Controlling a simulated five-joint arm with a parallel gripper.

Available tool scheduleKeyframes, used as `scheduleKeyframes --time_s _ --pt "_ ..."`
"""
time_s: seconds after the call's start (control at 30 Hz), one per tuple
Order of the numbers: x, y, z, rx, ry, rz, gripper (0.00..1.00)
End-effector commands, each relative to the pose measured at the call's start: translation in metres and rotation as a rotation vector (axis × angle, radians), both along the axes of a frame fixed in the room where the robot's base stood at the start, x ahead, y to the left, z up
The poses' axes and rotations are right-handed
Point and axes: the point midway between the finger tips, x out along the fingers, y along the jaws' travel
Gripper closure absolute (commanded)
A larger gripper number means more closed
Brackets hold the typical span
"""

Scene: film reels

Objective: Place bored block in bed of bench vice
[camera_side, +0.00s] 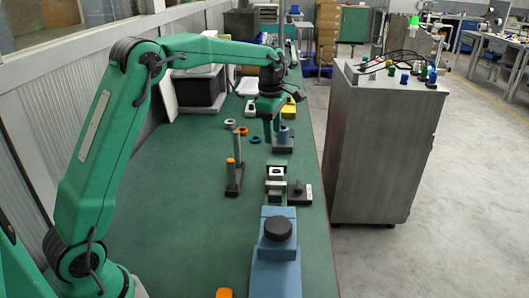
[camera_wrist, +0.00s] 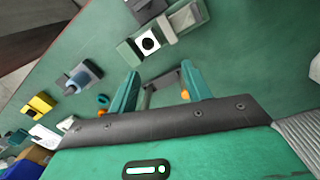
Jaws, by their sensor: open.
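The bored block (camera_side: 275,171) is pale with a dark round hole in its face. It also shows in the wrist view (camera_wrist: 149,42), at the top centre. It sits at the bench vice (camera_side: 275,186), between the grey-green jaw pieces (camera_wrist: 129,53); whether it rests fully on the bed cannot be told. My gripper (camera_side: 272,138) is open, with nothing visible held, behind the block and above the green bench in the side view. In the wrist view its two green fingers (camera_wrist: 160,69) stand apart, below the block in the picture and clear of it.
A blue cylinder on a dark base (camera_side: 284,136) stands close to my gripper. A black-knobbed blue fixture (camera_side: 277,229) lies in front. The bench left of the post is clear.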

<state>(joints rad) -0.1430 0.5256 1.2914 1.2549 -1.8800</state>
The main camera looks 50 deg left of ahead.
Motion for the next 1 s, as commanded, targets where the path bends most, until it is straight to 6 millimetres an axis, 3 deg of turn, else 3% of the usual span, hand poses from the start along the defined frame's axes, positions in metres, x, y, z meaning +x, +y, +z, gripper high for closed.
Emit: scheduleKeyframes --time_s 0.2,0.5,0.77,1.0 --pt "-0.042 -0.017 0.038 0.035 -0.060 -0.287 0.51" --pt "-0.105 -0.037 0.070 0.107 -0.131 -0.679 0.51" --pt "-0.163 -0.052 0.082 0.192 -0.184 -1.014 0.51" --pt "-0.217 -0.063 0.079 0.289 -0.223 -1.321 0.51"
